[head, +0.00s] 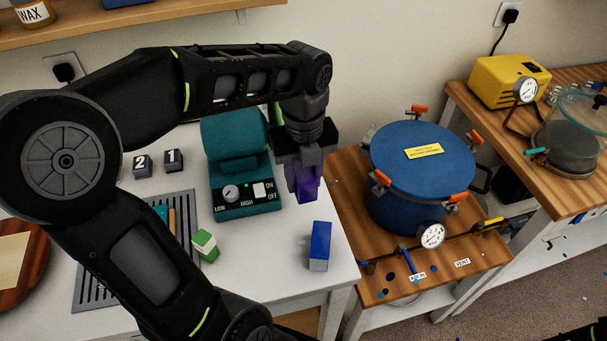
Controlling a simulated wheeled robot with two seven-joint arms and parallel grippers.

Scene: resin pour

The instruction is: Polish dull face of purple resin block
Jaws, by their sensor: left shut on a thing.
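My left gripper (304,168) points down and is shut on the purple resin block (306,186), above the right part of the white table. The gripper hides the block's upper part, and I cannot tell which face is dull. Just left of it stands a teal machine (222,137) with a dial marked LOW and HIGH, an ON/OFF switch and a small lit green light. Part of its right side is hidden behind my gripper. The block looks close to the machine, but I cannot tell if they touch. My right gripper is not in view.
A blue block (320,246) and a green-and-white block (205,245) stand on the white table. A slotted grey mat (92,290) lies left, partly behind my arm. A blue pressure pot (420,160) with orange-handled clamps stands right, near a yellow pump (508,82).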

